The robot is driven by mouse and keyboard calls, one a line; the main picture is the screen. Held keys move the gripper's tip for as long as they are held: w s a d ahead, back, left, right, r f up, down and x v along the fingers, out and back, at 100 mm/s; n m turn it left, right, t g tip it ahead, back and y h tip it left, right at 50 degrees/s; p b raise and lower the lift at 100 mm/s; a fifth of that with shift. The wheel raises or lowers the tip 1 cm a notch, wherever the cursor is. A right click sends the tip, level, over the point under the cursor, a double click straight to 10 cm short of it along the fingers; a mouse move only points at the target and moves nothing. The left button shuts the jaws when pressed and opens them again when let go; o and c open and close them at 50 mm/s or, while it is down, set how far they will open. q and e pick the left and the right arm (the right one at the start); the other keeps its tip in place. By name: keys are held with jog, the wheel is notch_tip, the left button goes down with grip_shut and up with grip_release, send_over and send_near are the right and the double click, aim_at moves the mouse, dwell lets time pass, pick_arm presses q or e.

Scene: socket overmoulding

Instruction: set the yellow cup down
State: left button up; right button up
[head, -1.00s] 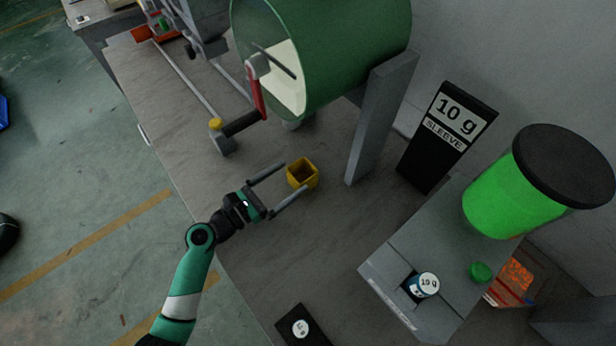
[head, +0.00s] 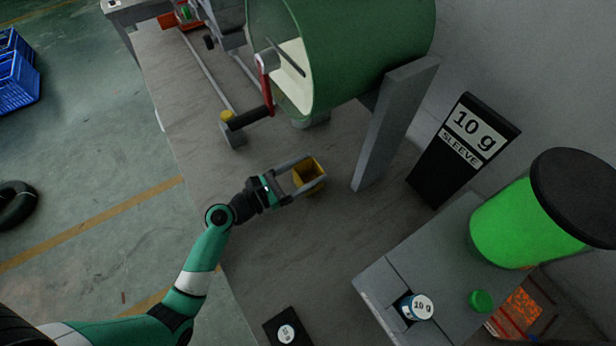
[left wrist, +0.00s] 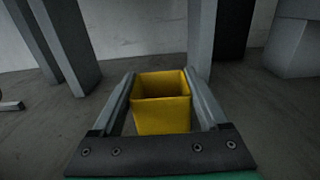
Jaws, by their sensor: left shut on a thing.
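The yellow cup (head: 309,174) is a small square open-topped cup near the middle of the grey table in the head view. My left gripper (head: 305,174) is shut on it, one finger along each side. In the left wrist view the cup (left wrist: 162,103) stands upright between the two fingers, its open top showing and its inside looking empty. I cannot tell whether its base touches the table. My right gripper is not in view.
A green drum (head: 345,50) with a red-and-black crank and grey post (head: 392,125) stands behind the cup. A black "10 g SLEEVE" sign (head: 462,150), a green container (head: 520,225) and a grey block (head: 385,285) are to the right.

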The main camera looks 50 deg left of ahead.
pick_arm(q)
jog(key=shift+r, duration=0.15)
jog(key=shift+r+p, duration=0.3)
jog(key=shift+p, duration=0.1)
jog(key=s+d+r+p, duration=0.3)
jog(key=s+r+p, duration=0.7)
jog(key=s+r, duration=0.2)
jog(key=shift+s+d, duration=0.15)
jog(key=shift+s, duration=0.65)
jog(key=shift+r, duration=0.15)
